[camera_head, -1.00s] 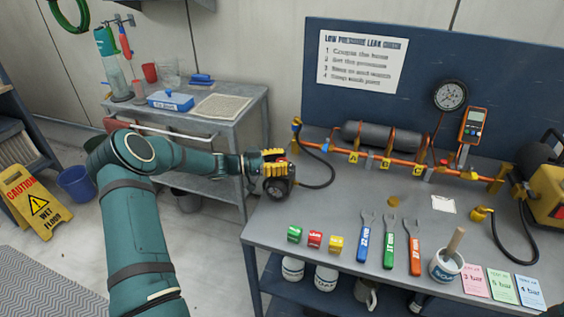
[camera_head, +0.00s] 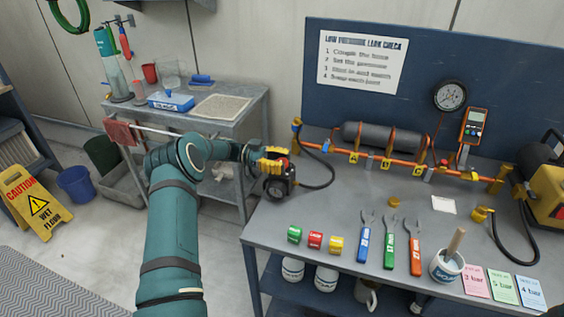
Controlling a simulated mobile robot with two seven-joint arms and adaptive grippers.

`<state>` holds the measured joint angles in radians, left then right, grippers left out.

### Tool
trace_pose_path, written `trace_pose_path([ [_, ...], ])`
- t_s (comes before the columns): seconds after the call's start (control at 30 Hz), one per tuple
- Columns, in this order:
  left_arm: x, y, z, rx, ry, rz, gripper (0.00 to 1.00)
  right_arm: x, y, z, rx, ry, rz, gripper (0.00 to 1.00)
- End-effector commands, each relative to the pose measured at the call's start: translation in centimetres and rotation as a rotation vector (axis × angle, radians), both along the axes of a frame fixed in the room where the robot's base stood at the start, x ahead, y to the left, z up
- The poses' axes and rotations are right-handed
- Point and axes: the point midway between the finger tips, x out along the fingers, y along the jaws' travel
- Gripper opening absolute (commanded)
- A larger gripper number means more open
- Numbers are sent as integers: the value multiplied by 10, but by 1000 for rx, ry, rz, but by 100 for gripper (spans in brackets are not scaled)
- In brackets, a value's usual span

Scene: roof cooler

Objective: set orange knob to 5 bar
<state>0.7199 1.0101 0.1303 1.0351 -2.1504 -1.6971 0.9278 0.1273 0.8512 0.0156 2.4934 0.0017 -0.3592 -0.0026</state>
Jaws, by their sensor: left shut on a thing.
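My left gripper (camera_head: 266,168) is at the left edge of the workbench, shut at a ribbed yellow-orange part (camera_head: 274,153), which looks like the orange knob. A dark, rounded body (camera_head: 278,187) sits just below it, and a black hose runs from there to the orange pipe. The fingers and the part overlap, so the exact grip is hard to see. A round dial gauge (camera_head: 450,95) stands at the back of the bench; its needle is too small to read. My right gripper is not in view.
An orange pipe (camera_head: 400,165) with yellow fittings crosses the bench (camera_head: 350,205). Coloured blocks (camera_head: 315,239), wrenches (camera_head: 389,243), a white pot (camera_head: 446,266) and bar cards (camera_head: 502,287) line the front. A grey cart (camera_head: 235,135) stands behind my left arm.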

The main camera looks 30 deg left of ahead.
Motion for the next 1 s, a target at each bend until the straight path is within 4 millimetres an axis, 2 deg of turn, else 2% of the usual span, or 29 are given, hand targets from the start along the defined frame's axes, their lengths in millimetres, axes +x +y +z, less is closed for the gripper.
trace_pose_path([
  [0.27,1,-1,1,-2,-3,0,4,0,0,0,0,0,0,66],
  [0.3,1,-1,1,-2,-3,0,56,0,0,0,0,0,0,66],
  [0.33,1,-1,1,-2,-3,0,66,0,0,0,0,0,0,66],
  [0.37,1,-1,1,-2,-3,0,70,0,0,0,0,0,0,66],
  [0.77,-1,6,0,0,-1,3,70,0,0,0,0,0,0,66],
  [1.0,-10,43,-1,2,-3,4,70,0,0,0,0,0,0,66],
])
